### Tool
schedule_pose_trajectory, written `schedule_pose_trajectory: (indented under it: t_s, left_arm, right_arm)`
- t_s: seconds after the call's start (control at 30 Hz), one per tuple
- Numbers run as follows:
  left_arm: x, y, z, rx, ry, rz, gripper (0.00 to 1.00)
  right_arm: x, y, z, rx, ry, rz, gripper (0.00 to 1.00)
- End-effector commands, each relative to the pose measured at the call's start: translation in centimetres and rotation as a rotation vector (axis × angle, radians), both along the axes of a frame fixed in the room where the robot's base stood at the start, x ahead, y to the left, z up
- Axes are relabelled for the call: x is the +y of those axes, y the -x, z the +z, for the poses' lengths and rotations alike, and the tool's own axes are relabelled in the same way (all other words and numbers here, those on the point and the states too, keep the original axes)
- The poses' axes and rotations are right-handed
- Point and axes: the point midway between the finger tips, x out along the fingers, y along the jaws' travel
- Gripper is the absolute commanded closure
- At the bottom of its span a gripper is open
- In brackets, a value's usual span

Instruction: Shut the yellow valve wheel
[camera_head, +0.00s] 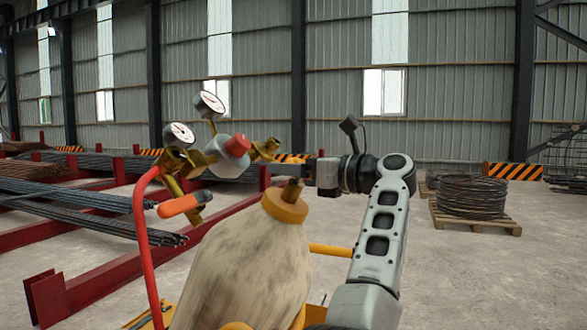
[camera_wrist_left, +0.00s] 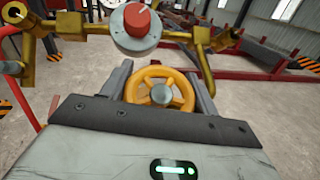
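The yellow valve wheel (camera_wrist_left: 160,88), a spoked ring with a grey hub, faces me in the left wrist view. My left gripper (camera_wrist_left: 160,82) is open, with one dark finger on each side of the wheel. I cannot tell whether the fingers touch the rim. In the head view my left gripper (camera_head: 311,171) is side-on near the top of a worn whitish cylinder (camera_head: 248,265) with a yellow collar (camera_head: 285,205). I cannot make out the wheel there. My right gripper is not in view.
A brass regulator with a red knob (camera_head: 237,146) and two gauges (camera_head: 209,104) stands close to my left gripper. A red hose (camera_head: 143,240) runs down at the left. Rebar racks (camera_head: 80,205) lie behind it. A wire coil (camera_head: 472,196) sits on a pallet at the right.

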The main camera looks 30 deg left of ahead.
Motion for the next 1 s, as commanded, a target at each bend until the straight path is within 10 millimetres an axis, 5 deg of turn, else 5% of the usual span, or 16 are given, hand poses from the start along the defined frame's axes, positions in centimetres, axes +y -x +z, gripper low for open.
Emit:
schedule_pose_trajectory:
  t_s: [0.47,1.0]
  left_arm:
    - [-0.1,-0.1,-0.2,0.023,0.007,-0.054,0.62]
    - [-0.2,-0.7,-0.3,0.202,0.050,-0.449,0.62]
  right_arm:
    - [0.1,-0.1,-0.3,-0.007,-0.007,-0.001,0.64]
    - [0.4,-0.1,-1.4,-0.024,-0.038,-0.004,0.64]
